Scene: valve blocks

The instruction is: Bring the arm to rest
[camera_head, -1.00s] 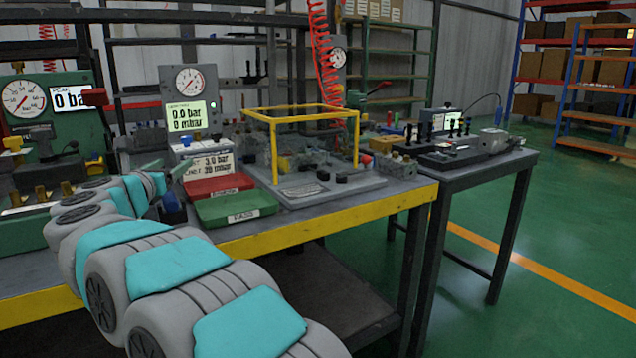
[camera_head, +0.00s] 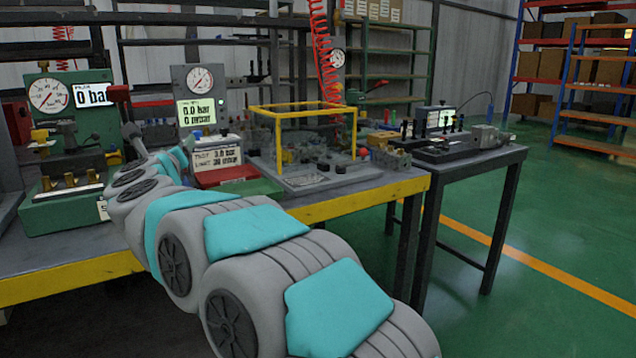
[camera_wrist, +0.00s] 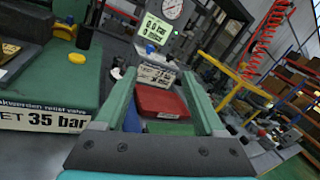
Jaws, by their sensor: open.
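My arm (camera_head: 255,235), grey with teal covers, reaches from the lower right of the head view up and left over the front of the workbench (camera_head: 345,200). My gripper (camera_wrist: 158,76) shows in the wrist view with its two green fingers apart. No object is held between them. Beyond the fingers lie a red tray (camera_wrist: 161,102) and a small pressure label stand (camera_wrist: 156,75). In the head view the gripper end is mostly hidden behind my own wrist, near the green gauge unit.
The green gauge unit (camera_head: 75,215) stands left of my arm. A grey gauge box (camera_head: 200,95), a green tray (camera_head: 253,187) and a yellow frame (camera_head: 281,150) over valve blocks stand beyond it. A side table (camera_head: 470,160) is at the right. Green floor (camera_head: 560,220) is clear there.

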